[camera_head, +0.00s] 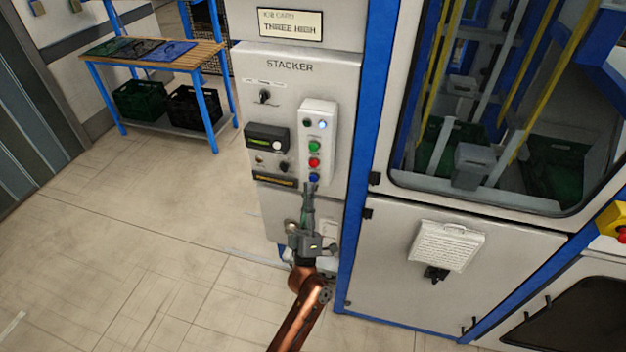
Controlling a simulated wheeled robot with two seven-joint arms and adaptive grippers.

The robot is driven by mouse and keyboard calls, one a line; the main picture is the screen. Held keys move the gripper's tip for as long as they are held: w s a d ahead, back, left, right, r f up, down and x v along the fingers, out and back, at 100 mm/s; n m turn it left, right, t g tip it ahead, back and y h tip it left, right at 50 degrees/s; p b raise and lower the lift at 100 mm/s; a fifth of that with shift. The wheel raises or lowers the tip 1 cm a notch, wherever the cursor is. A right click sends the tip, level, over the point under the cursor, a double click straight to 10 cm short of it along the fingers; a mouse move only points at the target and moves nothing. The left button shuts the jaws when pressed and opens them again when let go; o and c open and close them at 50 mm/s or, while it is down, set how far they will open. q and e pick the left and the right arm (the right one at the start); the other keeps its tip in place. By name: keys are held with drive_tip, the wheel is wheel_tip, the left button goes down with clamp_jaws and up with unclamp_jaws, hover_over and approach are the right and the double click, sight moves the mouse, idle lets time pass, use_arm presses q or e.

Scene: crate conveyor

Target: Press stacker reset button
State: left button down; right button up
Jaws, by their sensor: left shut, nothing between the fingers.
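The stacker panel (335,70) is a light grey upright cabinet face marked "STACKER". On it a raised white button box (331,140) carries a green button (313,146), a red button (314,162) and, lowest, a blue button (314,178). Two small lamps or buttons sit above them, the right one pale and bright. The button labels are too small to read, so I cannot tell which is reset. My left gripper (309,188) is shut and empty, pointing up the panel with its tips just below the blue button. I cannot tell whether they touch it. My right gripper is out of view.
A black rotary switch (265,97) and a dark display unit (266,138) are left of the button box. A blue-framed machine window (500,110) stands to the right. A wooden-topped bench (150,52) with crates is behind left. The floor at left is clear.

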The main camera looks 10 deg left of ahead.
use_arm(q)
drive_tip(key=shift+w, duration=0.15)
idle(0.5)
drive_tip(key=shift+w, duration=0.3)
drive_tip(key=shift+w, duration=0.4)
idle(0.6)
drive_tip(key=shift+s, duration=0.15)
idle(0.3)
drive_tip(key=shift+s, duration=0.7)
drive_tip(key=shift+s, duration=0.1)
drive_tip(key=s+p, duration=0.2)
drive_tip(key=s, duration=0.3)
